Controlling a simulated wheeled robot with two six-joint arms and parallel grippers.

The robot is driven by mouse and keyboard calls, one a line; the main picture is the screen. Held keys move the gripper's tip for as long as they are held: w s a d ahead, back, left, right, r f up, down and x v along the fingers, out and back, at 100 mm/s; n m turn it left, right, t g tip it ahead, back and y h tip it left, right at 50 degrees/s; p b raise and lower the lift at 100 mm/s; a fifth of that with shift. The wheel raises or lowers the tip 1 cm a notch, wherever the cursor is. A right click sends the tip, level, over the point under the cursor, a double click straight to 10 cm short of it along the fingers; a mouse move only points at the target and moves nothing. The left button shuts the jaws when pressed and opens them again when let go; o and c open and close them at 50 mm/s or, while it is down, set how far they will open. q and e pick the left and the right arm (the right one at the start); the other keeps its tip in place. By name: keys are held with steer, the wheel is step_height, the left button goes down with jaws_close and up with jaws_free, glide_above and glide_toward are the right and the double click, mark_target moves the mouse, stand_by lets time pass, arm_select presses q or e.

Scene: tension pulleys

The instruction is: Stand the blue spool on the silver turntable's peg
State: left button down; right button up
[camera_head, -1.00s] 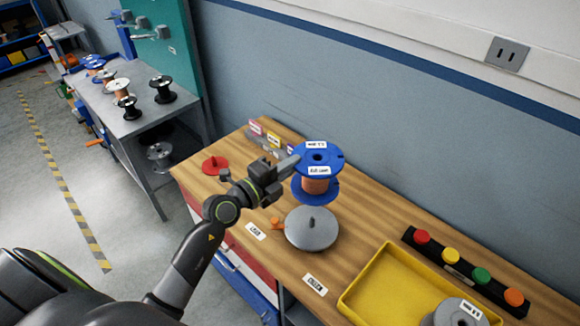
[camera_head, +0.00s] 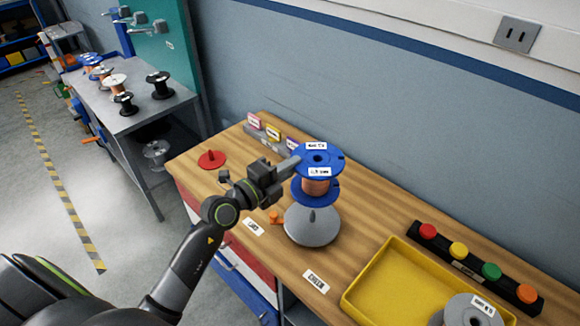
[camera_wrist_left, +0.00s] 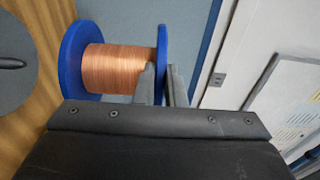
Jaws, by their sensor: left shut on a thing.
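The blue spool (camera_head: 318,160) with copper wire is upright in the head view, above the silver turntable (camera_head: 312,232). The turntable's dark peg (camera_head: 312,215) shows just below the spool's lower flange. The spool appears held above the peg, apart from it. My left gripper (camera_head: 292,165) is shut on the spool's upper flange from the left. The left wrist view shows the fingers (camera_wrist_left: 160,85) gripping one blue flange beside the copper winding (camera_wrist_left: 120,68); part of the turntable (camera_wrist_left: 15,60) shows at the left edge. My right gripper is not in view.
A red base with a peg (camera_head: 211,159) stands at the table's back left. A small orange part (camera_head: 276,217) lies by the turntable. A yellow tray (camera_head: 390,285) with a grey spool (camera_head: 468,311) and a button strip (camera_head: 475,265) are at right.

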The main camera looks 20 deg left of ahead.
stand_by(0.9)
arm_select(q)
steer(key=shift+p, duration=0.75)
stand_by(0.5)
steer(key=shift+f, duration=0.25)
steer(key=shift+f+b, duration=0.6)
steer(key=shift+f, duration=0.7)
steer(key=shift+p, duration=0.35)
steer(key=shift+f, duration=0.2)
stand_by(0.5)
steer(key=shift+f+b, duration=0.95)
steer(key=shift+f, duration=0.4)
